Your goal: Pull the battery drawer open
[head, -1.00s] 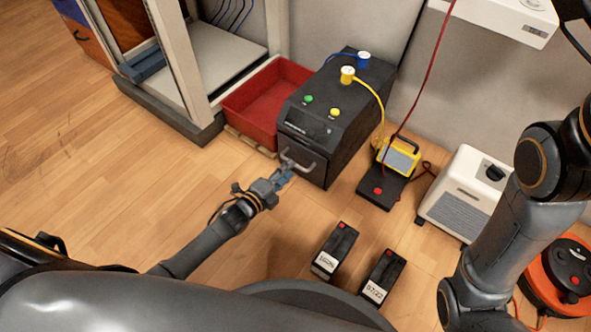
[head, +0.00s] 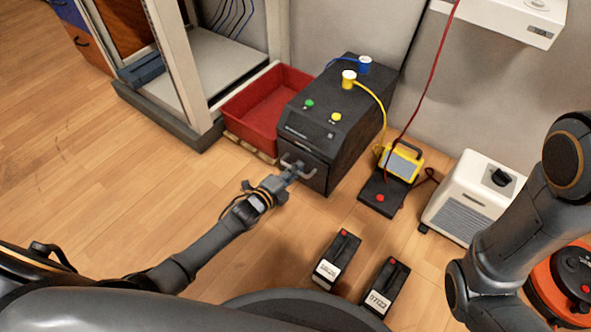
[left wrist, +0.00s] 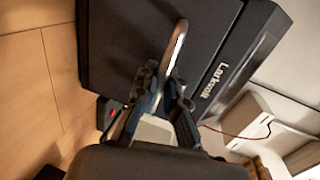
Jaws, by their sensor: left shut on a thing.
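The black battery cabinet (head: 340,115) stands on the floor against the wall, with green and yellow buttons on top. Its drawer front (head: 311,179) is low on the near side and carries a metal bar handle (head: 308,174). My left gripper (head: 291,171) reaches it from the front and is shut on the handle. In the left wrist view the handle (left wrist: 177,45) runs down between the gripper's fingers (left wrist: 164,92), against the dark drawer front (left wrist: 115,45). No clear gap shows around the drawer. My right arm is at the right; its gripper is out of view.
A red bin (head: 262,104) stands left of the cabinet, beside an open rack (head: 182,85). Two black batteries (head: 337,257) (head: 383,286) stand on the floor in front. A yellow device (head: 402,161) and a white heater-like unit (head: 470,197) are at the right. Floor at the left is clear.

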